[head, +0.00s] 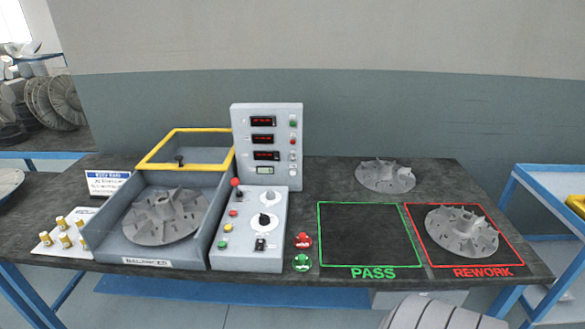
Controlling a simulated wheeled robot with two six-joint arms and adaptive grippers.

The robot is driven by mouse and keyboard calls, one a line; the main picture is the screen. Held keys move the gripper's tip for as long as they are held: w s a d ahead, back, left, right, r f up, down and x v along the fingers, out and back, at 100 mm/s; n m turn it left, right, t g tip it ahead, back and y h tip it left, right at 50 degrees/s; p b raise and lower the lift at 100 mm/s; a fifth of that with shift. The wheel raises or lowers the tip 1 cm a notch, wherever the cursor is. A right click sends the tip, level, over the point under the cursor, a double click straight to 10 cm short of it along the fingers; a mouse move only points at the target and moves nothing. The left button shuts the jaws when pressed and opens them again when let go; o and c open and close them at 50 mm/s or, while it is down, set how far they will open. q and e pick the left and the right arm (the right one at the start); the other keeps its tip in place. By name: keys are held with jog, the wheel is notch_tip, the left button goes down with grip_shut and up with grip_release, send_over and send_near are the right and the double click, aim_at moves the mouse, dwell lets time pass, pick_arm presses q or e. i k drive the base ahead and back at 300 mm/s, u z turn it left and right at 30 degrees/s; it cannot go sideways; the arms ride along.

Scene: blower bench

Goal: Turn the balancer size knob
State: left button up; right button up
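The balancer's grey control console (245,255) stands left of the middle of the bench, its sloped panel facing me. A white knob (270,197) sits at the panel's upper right. A larger black knob on a white dial (264,221) sits below it. A small black switch (261,244) is lower still. The labels are too small to read, so I cannot tell which one is the size knob. The balancer tub (115,245) left of the console holds a grey bladed impeller (163,215), and its yellow-framed lid (190,131) is raised. Neither gripper shows in the head view.
The upright display box (267,170) rises behind the panel. Red (303,240) and green (301,262) buttons stand right of the console. A green PASS square (365,235) is empty; the red REWORK square (413,230) holds an impeller (462,232). Another impeller (385,177) lies behind.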

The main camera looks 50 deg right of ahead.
aim_at(264, 218)
jog(key=z, duration=0.05)
jog(key=k, duration=0.2)
jog(key=z, duration=1.2)
